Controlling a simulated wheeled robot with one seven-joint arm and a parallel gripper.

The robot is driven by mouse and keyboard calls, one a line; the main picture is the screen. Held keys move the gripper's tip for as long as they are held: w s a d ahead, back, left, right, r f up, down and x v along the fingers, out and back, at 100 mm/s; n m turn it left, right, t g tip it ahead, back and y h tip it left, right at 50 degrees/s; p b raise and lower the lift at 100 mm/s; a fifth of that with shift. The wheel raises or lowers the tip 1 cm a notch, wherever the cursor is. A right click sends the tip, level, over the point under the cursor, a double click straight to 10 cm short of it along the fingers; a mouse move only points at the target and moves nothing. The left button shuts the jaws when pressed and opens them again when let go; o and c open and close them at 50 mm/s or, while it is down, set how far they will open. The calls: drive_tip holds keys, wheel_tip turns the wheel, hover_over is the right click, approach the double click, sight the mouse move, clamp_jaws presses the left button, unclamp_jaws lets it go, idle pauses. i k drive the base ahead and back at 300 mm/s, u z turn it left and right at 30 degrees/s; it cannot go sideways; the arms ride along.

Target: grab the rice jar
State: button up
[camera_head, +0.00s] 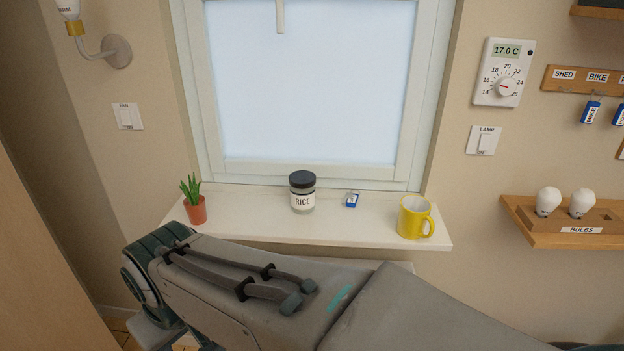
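The rice jar (302,203) stands upright on the white windowsill (260,228), a little left of the sill's middle. It has a dark lid, a clear body and a white label reading RICE. Its front is unobstructed in the head view. My arm crosses the lower part of the picture in front of the sill. My gripper is not in view, so I cannot see where it is relative to the jar.
On the sill, a potted plant (195,200) stands left of the jar, a small blue tag (351,200) lies just right, and a yellow mug (413,218) stands further right. The window (310,85) is behind. A bulb shelf (560,235) juts out at right.

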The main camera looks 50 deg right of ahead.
sight(302, 183)
drive_tip(key=z, duration=1)
drive_tip(key=i, duration=0.85)
drive_tip(key=z, duration=0.9)
